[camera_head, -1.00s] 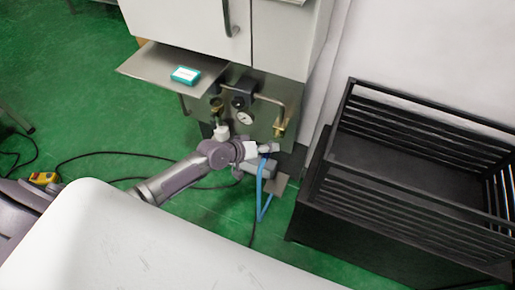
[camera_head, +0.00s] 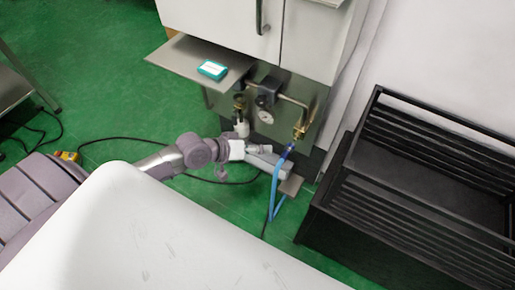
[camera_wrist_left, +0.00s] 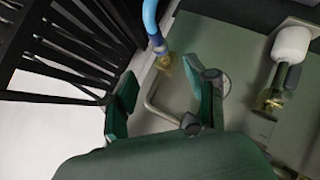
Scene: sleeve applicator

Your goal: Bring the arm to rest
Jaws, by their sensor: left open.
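My left gripper (camera_wrist_left: 160,105) is open in the left wrist view, its two dark green fingers apart with nothing between them. In the head view my left arm reaches in from the left, and the left gripper (camera_head: 276,164) is low in front of the machine panel (camera_head: 322,100). The blue hose (camera_head: 273,195) hangs from the brass fitting (camera_head: 299,131) beside the gripper. In the left wrist view the hose (camera_wrist_left: 151,16) meets the brass fitting (camera_wrist_left: 164,62) beyond the fingers. My right gripper is not in view.
A metal shelf (camera_head: 180,58) holding a teal box (camera_head: 212,69) juts out above my arm. A pressure gauge (camera_head: 265,116) and bent pipe sit on the panel. A black slatted crate (camera_head: 345,215) stands at right. Cables lie on the green floor (camera_head: 110,100).

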